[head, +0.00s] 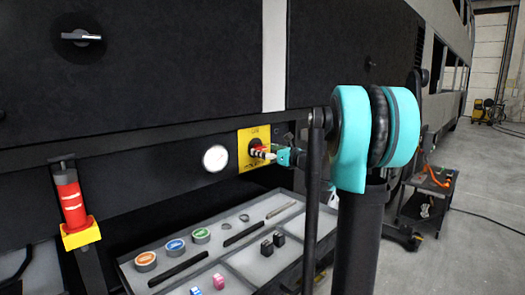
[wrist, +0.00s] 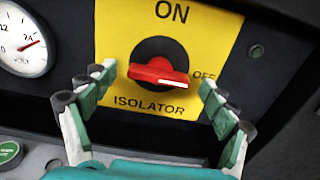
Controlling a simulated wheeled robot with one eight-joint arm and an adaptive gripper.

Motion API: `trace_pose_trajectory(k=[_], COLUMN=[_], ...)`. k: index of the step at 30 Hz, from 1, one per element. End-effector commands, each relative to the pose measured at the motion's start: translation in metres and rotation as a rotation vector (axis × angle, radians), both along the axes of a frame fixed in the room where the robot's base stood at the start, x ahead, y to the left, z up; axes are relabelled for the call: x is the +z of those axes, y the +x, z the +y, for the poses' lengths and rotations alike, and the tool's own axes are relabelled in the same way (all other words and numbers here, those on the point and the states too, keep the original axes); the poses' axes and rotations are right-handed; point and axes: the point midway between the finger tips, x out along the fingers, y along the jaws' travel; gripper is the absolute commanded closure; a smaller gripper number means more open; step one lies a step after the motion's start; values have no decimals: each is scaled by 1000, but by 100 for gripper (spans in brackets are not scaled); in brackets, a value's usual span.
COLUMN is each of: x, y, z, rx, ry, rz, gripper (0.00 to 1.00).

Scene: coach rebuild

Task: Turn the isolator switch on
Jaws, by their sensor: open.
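The isolator switch (wrist: 155,70) is a red handle on a round black dial, on a yellow plate (wrist: 112,25) marked ON at the top and OFF at the right. The handle lies nearly level, its white-marked end pointing right towards OFF. In the head view, the red switch (head: 257,152) shows on its yellow plate, partly covered by my gripper (head: 276,156). In the wrist view, my gripper (wrist: 156,80) is open, with one finger to each side of the handle and gaps between. I cannot tell how far the fingertips are from the panel.
A round white gauge (head: 215,158) sits left of the plate. Below is a grey tray (head: 190,258) with coloured caps and small parts. A red cylinder with a yellow base (head: 72,205) stands at the left. A trolley (head: 430,190) stands on the open floor at the right.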

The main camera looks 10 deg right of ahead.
Motion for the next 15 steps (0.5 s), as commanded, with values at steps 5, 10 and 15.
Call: trace_pose_trajectory(k=[5, 10, 15], x=[0, 0, 0], y=[9, 11, 11], z=[7, 8, 8], rx=[1, 0, 0], ry=[0, 0, 0], rz=[0, 0, 0], gripper=[15, 15, 20])
